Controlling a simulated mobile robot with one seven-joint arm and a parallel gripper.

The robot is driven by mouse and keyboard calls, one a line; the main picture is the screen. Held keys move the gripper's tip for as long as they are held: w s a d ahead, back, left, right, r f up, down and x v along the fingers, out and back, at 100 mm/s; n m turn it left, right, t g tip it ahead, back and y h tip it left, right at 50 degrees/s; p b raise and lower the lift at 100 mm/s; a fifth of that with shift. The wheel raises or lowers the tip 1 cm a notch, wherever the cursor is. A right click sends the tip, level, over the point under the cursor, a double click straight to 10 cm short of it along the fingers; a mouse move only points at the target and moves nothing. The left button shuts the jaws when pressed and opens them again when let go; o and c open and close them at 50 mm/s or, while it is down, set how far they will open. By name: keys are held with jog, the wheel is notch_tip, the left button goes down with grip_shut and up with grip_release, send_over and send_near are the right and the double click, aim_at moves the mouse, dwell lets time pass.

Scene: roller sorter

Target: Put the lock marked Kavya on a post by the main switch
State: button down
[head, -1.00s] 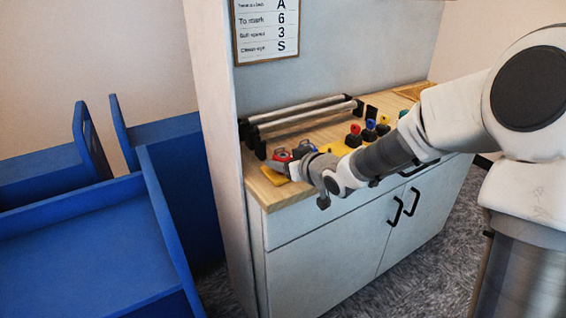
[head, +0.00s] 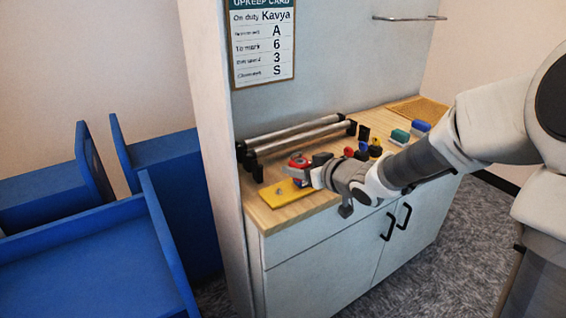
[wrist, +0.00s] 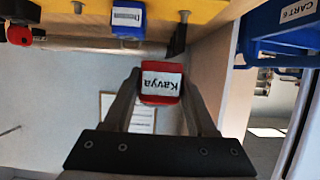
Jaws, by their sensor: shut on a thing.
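The red lock (wrist: 161,82), with a white label reading Kavya, is between the two fingers of my gripper (wrist: 162,90) in the wrist view. My gripper is shut on it. In the head view the red lock (head: 299,160) shows at the tip of my gripper (head: 303,173), over the back of the yellow board (head: 272,206) near the counter's left end. A small metal post (head: 279,190) stands on the board's bare left part. A blue lock (wrist: 127,20) with an unreadable label is by the yellow strip in the wrist view. I cannot tell which part is the main switch.
Two metal rollers (head: 300,134) lie behind the board. Red, blue and yellow knob-like pieces (head: 375,150) stand right of my gripper, with green and blue blocks (head: 400,136) beyond. Blue carts (head: 75,265) stand left. An upkeep card (head: 262,45) naming Kavya hangs on the wall.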

jog(key=s+d+r+p, duration=0.2)
jog(key=d+r+p, duration=0.3)
jog(key=r+p, duration=0.3)
jog(key=shift+s+d, duration=0.25)
jog(key=shift+s, duration=0.1)
dwell(0.3)
